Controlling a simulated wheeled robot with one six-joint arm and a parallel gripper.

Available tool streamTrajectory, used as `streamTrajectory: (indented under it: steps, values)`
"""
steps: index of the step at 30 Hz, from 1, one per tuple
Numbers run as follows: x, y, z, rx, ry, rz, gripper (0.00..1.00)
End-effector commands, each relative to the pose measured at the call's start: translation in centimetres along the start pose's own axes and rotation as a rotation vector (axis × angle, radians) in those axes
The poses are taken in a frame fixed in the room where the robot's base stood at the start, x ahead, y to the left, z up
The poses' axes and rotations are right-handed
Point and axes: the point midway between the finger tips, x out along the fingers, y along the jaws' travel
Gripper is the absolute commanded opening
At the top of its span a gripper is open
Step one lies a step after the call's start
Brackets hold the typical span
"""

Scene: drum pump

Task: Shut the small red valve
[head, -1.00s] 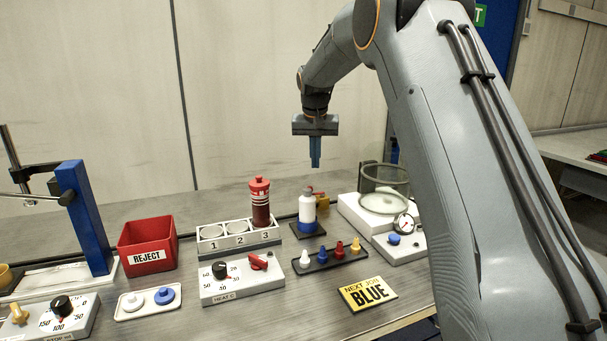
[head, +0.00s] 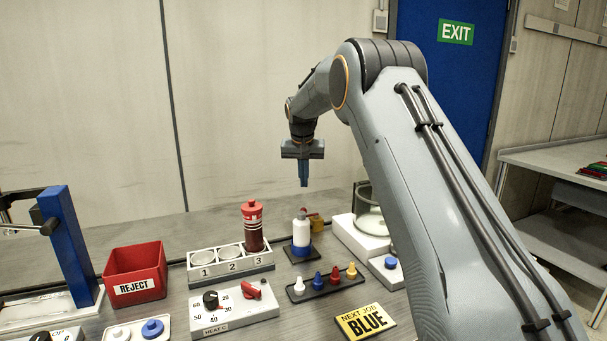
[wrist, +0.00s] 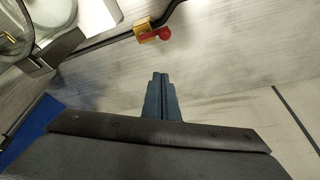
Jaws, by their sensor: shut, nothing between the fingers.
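The small valve shows in the wrist view as a brass-yellow body (wrist: 145,31) with a red handle (wrist: 163,34), on a dark pipe along the bench. In the head view its brass body (head: 317,221) is partly hidden behind a white and blue bottle, with a bit of red beside it. My gripper (head: 303,185) is shut and empty, pointing down above and behind the bottle. In the wrist view my shut fingers (wrist: 160,77) are apart from the valve, with the red handle beyond their tips. The handle's exact angle to the pipe is hard to tell.
The bottle (head: 301,234) stands near the valve. A red-capped bottle (head: 252,228) stands in the numbered rack (head: 230,266). A white block with a glass vessel (head: 367,234) is to the right. The HEAT C panel (head: 235,312) with a red lever and the REJECT bin (head: 135,272) are nearer left.

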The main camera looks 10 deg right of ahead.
Motion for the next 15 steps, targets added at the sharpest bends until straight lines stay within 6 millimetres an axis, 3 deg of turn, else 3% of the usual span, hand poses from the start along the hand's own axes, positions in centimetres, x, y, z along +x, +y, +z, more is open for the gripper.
streamTrajectory:
  steps: [9,15]
  values:
    - [5.5,0.2,0.1,0.002,-0.003,0.002,0.00]
    - [5.3,0.1,2.0,0.001,-0.001,0.001,0.00]
